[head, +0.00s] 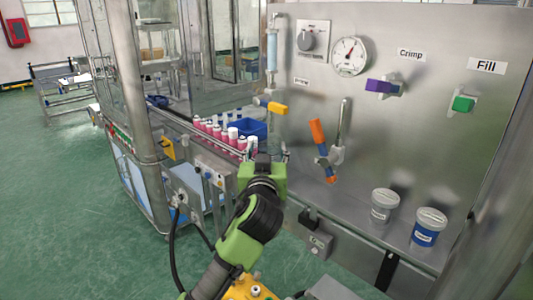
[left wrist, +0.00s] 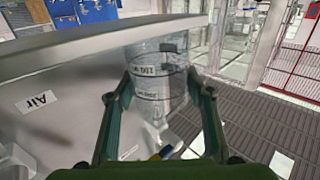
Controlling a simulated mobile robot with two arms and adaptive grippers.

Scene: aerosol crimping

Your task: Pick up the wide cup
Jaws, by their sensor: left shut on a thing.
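My left gripper (head: 264,168) is in the middle of the head view, in front of the steel panel, pointing away from the camera. In the left wrist view its two fingers (left wrist: 159,96) stand on either side of a clear cup with dark printed markings (left wrist: 158,72), and they are shut on it. The cup appears upside down in that view, and the background shows through its wall. My right gripper is not in view.
The steel panel (head: 330,90) carries a gauge (head: 349,57), an orange lever (head: 318,137), a purple Crimp handle (head: 380,86) and a green Fill handle (head: 463,103). A grey jar (head: 383,206) and a blue jar (head: 428,228) stand on the right ledge. Pink-and-white cans (head: 231,136) line the left conveyor by a blue bin (head: 250,126).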

